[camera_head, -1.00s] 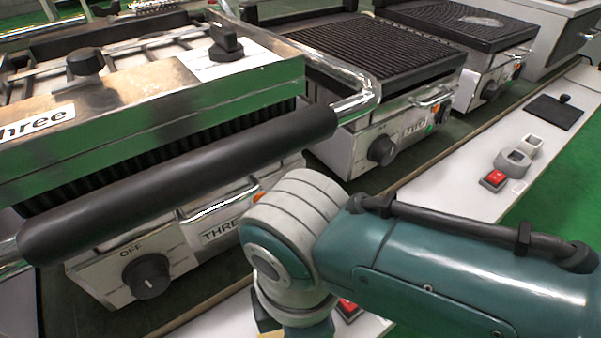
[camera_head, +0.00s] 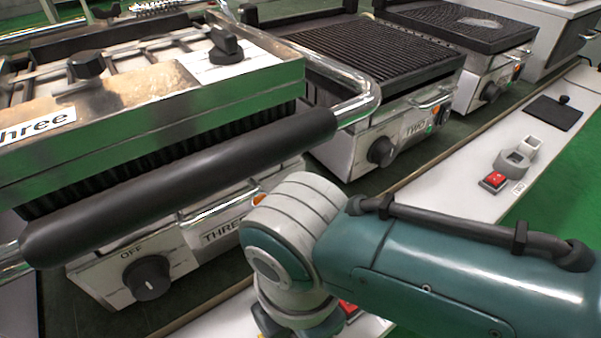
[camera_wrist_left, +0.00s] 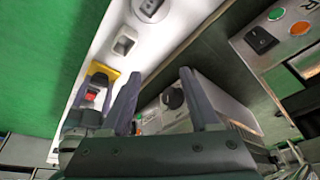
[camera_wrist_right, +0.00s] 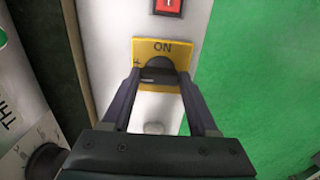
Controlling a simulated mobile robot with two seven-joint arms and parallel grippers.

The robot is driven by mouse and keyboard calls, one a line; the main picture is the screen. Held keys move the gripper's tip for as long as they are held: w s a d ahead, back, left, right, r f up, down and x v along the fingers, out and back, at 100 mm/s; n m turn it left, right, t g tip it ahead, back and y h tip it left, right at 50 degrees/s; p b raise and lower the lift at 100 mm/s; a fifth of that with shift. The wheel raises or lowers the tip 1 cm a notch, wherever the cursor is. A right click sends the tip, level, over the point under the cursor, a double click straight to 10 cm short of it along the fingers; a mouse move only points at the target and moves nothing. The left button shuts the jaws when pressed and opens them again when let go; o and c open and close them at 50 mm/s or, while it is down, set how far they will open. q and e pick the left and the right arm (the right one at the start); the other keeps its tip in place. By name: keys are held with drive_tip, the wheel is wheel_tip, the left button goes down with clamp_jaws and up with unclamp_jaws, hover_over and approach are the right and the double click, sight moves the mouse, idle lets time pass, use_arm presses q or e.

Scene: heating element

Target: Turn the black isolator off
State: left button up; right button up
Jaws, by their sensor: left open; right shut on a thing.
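The black isolator (camera_wrist_right: 158,68) is a dark knob on a yellow plate (camera_wrist_right: 182,48) marked ON, set in the white panel. In the right wrist view my right gripper (camera_wrist_right: 159,80) has its fingers on both sides of the knob and is shut on it. The yellow plate also shows in the left wrist view (camera_wrist_left: 103,70), at the left. My left gripper (camera_wrist_left: 161,85) is open and empty, apart from the isolator. In the head view my right arm hides the isolator, and my left gripper is out of view.
A red switch (camera_wrist_right: 168,5) is on the panel beside the yellow plate. Grill three (camera_head: 150,278), with its black handle bar (camera_head: 180,185), fills the left of the head view. Grill two (camera_head: 380,150) stands behind. Another red switch (camera_head: 493,181) sits along the white panel (camera_head: 450,190).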

drive_tip(key=o, duration=1.4)
wheel_tip(320, 180, up, 10)
drive_tip(key=p, duration=0.5)
